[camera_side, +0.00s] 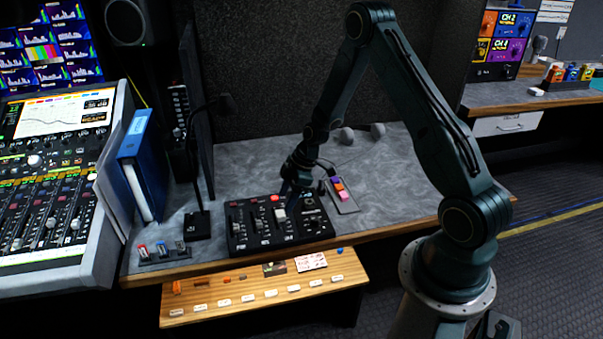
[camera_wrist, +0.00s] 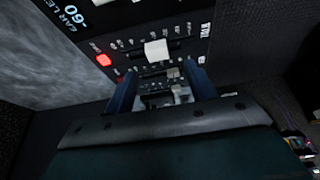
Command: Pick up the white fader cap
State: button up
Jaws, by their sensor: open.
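The white fader cap (camera_side: 280,214) sits on a black fader panel (camera_side: 262,240) on the grey worktop. In the wrist view the white fader cap (camera_wrist: 157,50) is large and near the top middle, on the black panel (camera_wrist: 196,42). My gripper (camera_side: 288,192) is above the rear part of the panel, close to the cap. In the wrist view my gripper (camera_wrist: 160,72) has its two blue fingers apart, with nothing held between them. The cap shows just beyond the fingertips, roughly centred between them. Whether a finger touches the panel cannot be told.
A red button (camera_wrist: 103,60) is left of the cap. A small tray (camera_side: 343,196) with coloured caps lies right of the panel. A black stand base (camera_side: 197,225) and a small cap rack (camera_side: 162,252) are left. A wooden shelf (camera_side: 345,289) juts out below the worktop.

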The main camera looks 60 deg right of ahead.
aim_at(280, 213)
jog(key=shift+a+f, duration=0.1)
jog(key=shift+f, duration=0.15)
jog(key=shift+d+x, duration=0.1)
jog(key=shift+x, duration=1.15)
jog(key=shift+d+x, duration=0.15)
jog(key=shift+x, duration=1.1)
jog(key=shift+c, duration=0.3)
jog(key=c, duration=1)
